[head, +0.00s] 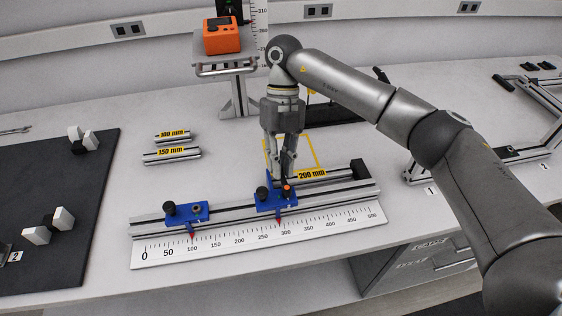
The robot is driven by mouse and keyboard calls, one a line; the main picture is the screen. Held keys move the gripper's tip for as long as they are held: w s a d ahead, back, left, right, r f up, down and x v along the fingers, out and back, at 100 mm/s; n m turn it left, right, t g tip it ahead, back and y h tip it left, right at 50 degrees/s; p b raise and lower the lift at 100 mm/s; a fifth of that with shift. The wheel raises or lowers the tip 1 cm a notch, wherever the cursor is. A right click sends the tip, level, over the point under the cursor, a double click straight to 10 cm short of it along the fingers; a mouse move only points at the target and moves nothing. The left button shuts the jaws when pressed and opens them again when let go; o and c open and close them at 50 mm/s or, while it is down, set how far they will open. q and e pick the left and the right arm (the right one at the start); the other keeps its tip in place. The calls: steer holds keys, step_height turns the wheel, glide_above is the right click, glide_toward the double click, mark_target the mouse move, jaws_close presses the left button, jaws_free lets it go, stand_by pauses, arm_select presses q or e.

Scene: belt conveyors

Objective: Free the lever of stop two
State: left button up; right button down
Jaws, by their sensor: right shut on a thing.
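A metal rail (340,193) with two blue stops lies above a white ruler (330,229). The left stop (187,213) has its red pointer near 100. The right stop (270,200), which I take as stop two, has its red pointer a little under 300. It carries a black knob and a small lever (287,188) with an orange end. My right gripper (285,170) points down over this stop, shut on the lever; its fingers partly hide the grip. My left gripper is not in view.
A bar marked 200 mm (313,175) lies behind the rail, close to my right gripper. Bars marked 150 mm (172,154) and 500 mm (173,136) lie further left. An orange device (221,35) stands at the back. A dark mat (60,190) holds black-and-white blocks.

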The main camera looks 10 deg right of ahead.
steer(key=c, duration=1.5)
jaws_free()
steer(key=v, duration=1.2)
